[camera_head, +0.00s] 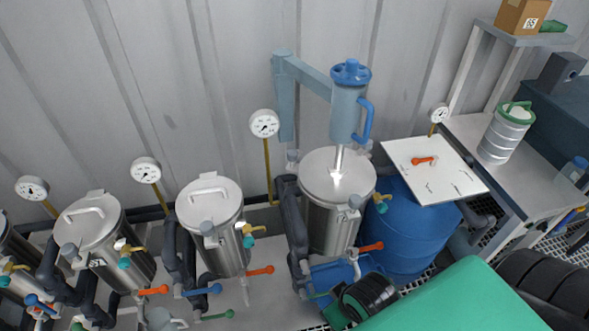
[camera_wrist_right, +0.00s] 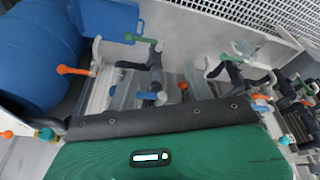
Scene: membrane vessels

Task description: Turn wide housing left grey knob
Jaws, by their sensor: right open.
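The widest steel housing (camera_head: 333,222) stands at centre right in the head view, under a blue lifting arm (camera_head: 305,75). Small grey knobs sit around its lid: one at the left (camera_head: 292,157), one at the back right (camera_head: 367,147) and one at the front (camera_head: 355,201). The left one is small and partly against dark pipework. Two narrower steel housings, a middle one (camera_head: 222,250) and a left one (camera_head: 100,238), also have grey knobs at their lids. No gripper fingertips show in either view. In the right wrist view no grey knob is clear.
A blue barrel (camera_head: 408,232) stands right of the wide housing under a white board (camera_head: 433,170). Pressure gauges (camera_head: 264,124) and orange-handled valves (camera_head: 258,270) surround the housings. A bench (camera_head: 465,130) is at right. The wrist view shows the barrel (camera_wrist_right: 40,55) and pipes (camera_wrist_right: 155,70).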

